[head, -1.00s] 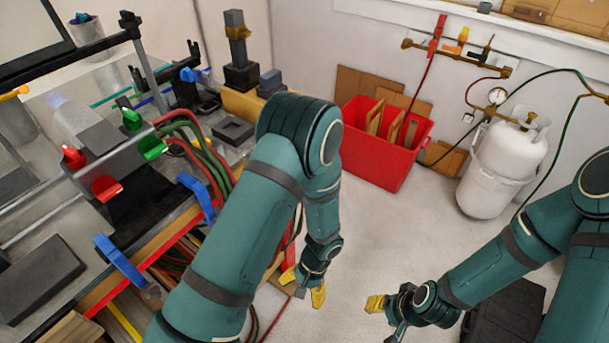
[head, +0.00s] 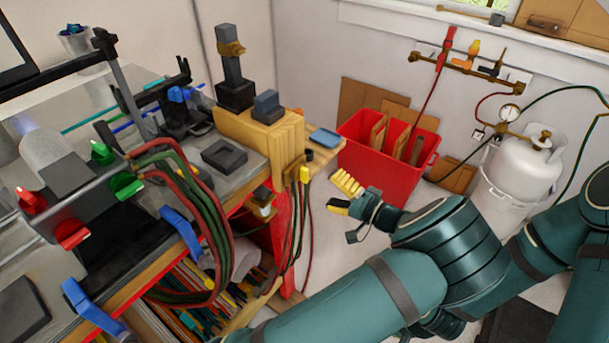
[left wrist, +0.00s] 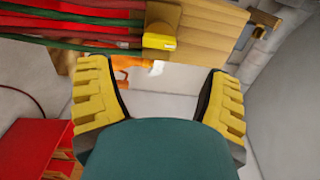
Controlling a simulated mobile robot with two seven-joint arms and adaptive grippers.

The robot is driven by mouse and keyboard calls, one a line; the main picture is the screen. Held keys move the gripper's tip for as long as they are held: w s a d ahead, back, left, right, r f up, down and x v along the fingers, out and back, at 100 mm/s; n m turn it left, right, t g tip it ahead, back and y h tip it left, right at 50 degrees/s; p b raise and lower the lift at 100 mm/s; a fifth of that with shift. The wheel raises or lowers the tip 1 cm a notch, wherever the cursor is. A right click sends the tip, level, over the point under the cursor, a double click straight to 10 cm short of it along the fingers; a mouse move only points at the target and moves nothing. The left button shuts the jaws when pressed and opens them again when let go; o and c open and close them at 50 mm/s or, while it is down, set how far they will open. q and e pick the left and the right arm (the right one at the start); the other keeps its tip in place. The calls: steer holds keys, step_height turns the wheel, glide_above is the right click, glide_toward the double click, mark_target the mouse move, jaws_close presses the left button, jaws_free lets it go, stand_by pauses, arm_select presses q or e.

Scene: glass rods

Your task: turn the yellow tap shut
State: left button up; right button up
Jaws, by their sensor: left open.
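My right gripper is hidden behind my left arm.
A red crate (head: 353,142) with boards stands below the pipe. A white gas cylinder (head: 519,172) with a gauge and hoses stands to its right. The bench end carries a yellow piece (head: 304,174) and hanging hoses, also close ahead in the left wrist view (left wrist: 160,41).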

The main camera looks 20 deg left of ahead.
mark_target(308, 177)
arm_select(q)
steer(key=x, duration=0.9)
steer(key=shift+d, duration=0.1)
steer(key=c, duration=1.2)
